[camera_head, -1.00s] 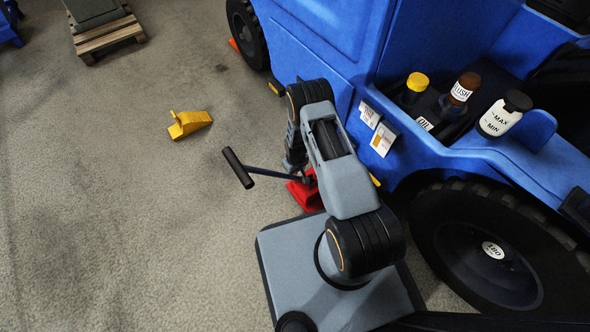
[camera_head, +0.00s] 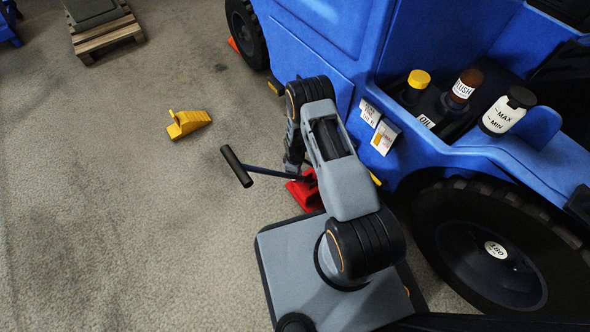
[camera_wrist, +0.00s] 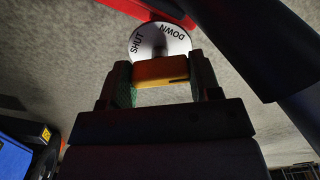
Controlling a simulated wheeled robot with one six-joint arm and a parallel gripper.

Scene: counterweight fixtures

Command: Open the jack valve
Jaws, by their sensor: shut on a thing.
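The red jack (camera_head: 304,190) stands on the floor beside the blue truck, partly hidden by my arm. Its handle ends in a black grip (camera_head: 237,166) pointing to the upper left. In the wrist view, a white dial (camera_wrist: 150,42) reads "SHUT" and "DOWN"; its lower part is hidden. An orange-yellow valve knob (camera_wrist: 162,72) lies in front of the dial. My gripper (camera_wrist: 163,78) is shut on this knob, one finger on each side. In the head view the gripper and knob are hidden behind my arm.
The blue truck (camera_head: 310,50) and its large wheel (camera_head: 490,250) stand close on the right. Bottles (camera_head: 507,110) sit on its side ledge. A yellow chock (camera_head: 187,123) lies on the floor. A pallet (camera_head: 108,40) stands far left.

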